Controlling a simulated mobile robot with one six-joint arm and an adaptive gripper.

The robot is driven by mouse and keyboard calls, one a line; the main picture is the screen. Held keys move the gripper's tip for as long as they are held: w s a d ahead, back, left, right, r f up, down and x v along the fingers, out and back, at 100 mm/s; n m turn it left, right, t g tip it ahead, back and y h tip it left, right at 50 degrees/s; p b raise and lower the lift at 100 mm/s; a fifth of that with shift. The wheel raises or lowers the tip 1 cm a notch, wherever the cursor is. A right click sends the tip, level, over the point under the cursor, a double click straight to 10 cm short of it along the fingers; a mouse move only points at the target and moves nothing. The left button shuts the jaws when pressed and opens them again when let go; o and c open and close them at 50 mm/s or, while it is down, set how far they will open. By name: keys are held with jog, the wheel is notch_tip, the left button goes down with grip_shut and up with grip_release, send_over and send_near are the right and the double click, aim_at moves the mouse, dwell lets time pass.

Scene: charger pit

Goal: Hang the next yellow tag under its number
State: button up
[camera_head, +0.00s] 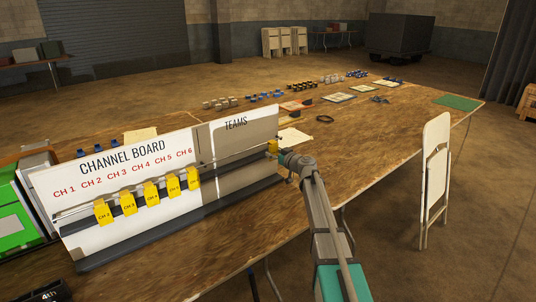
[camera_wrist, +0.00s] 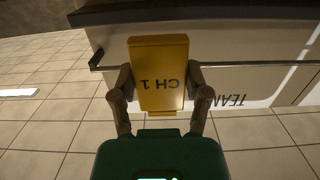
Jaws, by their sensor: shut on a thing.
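The white channel board (camera_head: 85,170) stands on the wooden table with red labels CH 1 to CH 6 and a TEAMS panel (camera_head: 238,122). Several yellow tags (camera_head: 151,194) hang in a row from its rail; their small print is hard to read. My gripper (camera_head: 277,149) is at the right end of the rail, beside the TEAMS panel. It is shut on a yellow tag (camera_wrist: 160,72) marked CH 1, which appears upside down in the wrist view. The rail (camera_wrist: 235,63) passes behind this tag there; whether the tag touches it I cannot tell.
A green and white case (camera_head: 20,205) stands left of the board. Small parts, papers and flat items lie on the table (camera_head: 350,128) behind and right of the board. A white folding chair (camera_head: 435,170) stands at the table's right side.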

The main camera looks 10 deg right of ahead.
jog(key=v, duration=0.6)
jog(key=shift+f, duration=0.3)
dwell(1.0)
